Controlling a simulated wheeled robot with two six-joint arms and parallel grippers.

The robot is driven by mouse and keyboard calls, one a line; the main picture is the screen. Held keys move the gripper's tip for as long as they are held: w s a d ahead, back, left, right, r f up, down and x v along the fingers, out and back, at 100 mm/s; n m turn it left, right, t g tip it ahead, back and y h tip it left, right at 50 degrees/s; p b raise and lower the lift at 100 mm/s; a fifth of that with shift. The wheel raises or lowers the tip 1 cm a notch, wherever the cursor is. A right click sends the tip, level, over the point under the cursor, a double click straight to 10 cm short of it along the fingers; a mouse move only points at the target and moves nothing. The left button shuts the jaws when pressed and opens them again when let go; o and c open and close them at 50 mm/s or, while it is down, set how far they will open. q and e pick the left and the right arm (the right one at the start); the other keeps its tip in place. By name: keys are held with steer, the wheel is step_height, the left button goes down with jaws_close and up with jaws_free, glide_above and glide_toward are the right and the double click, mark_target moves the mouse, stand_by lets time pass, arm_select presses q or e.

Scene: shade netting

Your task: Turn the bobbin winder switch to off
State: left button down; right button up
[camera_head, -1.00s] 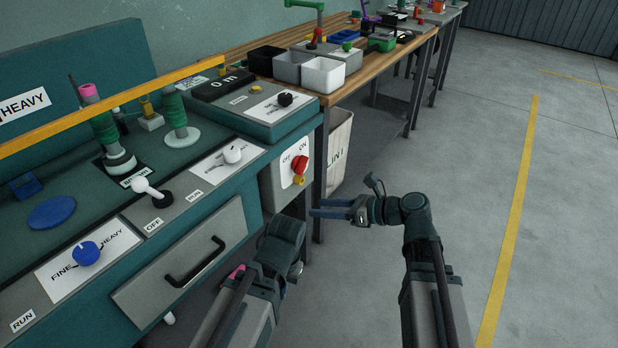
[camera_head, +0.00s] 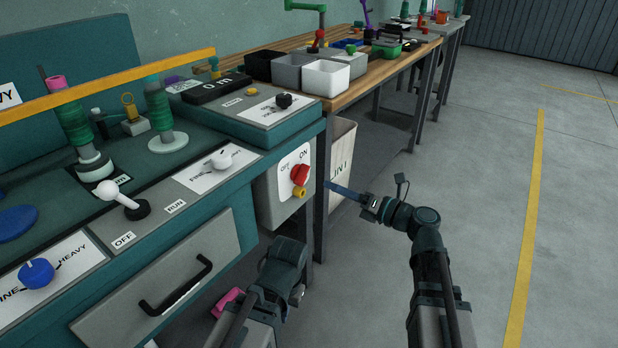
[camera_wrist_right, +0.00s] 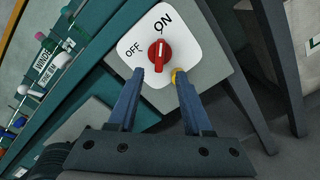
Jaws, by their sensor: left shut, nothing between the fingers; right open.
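A white ball-tipped lever (camera_head: 107,190) with a black base stands on the teal bench panel between OFF and RUN labels, leaning up-left. A red rotary switch (camera_head: 300,174) sits on a white OFF/ON plate at the bench end; it also shows in the right wrist view (camera_wrist_right: 159,52), its white mark towards ON. I cannot tell which is the bobbin winder switch. My right gripper (camera_head: 328,185) is open and empty, right of the red switch; in the right wrist view its fingertips (camera_wrist_right: 160,74) are just below the knob, one each side. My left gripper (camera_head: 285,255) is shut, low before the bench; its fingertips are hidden.
A small yellow knob (camera_head: 299,192) is just below the red switch. A drawer handle (camera_head: 176,285) juts from the bench front. A yellow bar (camera_head: 110,88) crosses above the spools. A wooden table (camera_head: 380,75) with bins stands behind. The floor at right is clear.

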mark_target(307, 176)
steer(key=x, duration=0.9)
jaws_close()
